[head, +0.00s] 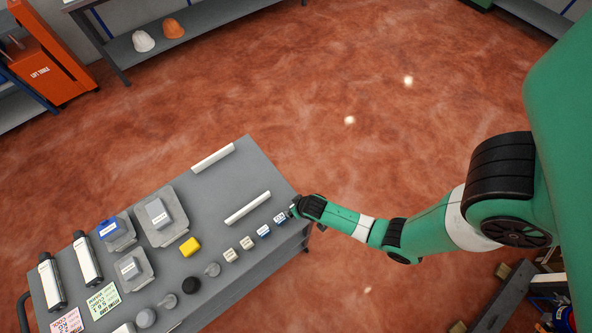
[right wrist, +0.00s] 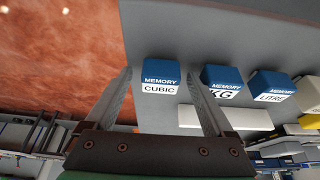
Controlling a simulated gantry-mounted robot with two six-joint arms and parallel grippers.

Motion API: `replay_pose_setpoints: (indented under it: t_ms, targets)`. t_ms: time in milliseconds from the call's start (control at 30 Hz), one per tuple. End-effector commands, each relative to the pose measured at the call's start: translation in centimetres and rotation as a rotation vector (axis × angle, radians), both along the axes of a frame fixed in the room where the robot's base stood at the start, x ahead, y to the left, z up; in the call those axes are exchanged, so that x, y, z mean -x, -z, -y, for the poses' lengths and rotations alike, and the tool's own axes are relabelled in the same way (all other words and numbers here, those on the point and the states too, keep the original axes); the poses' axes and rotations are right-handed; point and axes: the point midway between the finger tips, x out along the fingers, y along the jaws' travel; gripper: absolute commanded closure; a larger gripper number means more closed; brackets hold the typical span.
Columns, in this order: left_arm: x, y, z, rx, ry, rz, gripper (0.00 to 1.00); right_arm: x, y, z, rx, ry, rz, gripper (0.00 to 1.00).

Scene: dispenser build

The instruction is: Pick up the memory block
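Several blue-and-white memory blocks sit in a row on the grey cart top. In the right wrist view, the block marked MEMORY CUBIC (right wrist: 161,76) is ahead of my right gripper (right wrist: 159,74); its two fingers are spread, one to each side of it. I cannot tell if they touch it. The MEMORY KG block (right wrist: 223,82) and MEMORY LITRE block (right wrist: 270,86) stand to its right. In the head view, my right gripper (head: 293,211) is at the cart's right edge, beside two blue-topped blocks (head: 280,218) (head: 263,231). My left gripper is not in view.
Open floor lies behind the cart.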

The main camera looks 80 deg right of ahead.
Motion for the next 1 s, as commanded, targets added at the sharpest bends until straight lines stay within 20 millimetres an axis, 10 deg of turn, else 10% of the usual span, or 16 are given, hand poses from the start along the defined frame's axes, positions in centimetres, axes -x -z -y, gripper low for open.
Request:
replay_pose_setpoints:
  t_ms: [500, 1000]
  targets:
    - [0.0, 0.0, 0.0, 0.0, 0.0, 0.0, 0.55, 0.0, 0.0, 0.0, 0.0, 0.0, 0.0, 1.0]
    - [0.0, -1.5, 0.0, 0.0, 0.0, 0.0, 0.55, 0.0, -1.7, 0.0, 0.0, 0.0, 0.0, 1.0]
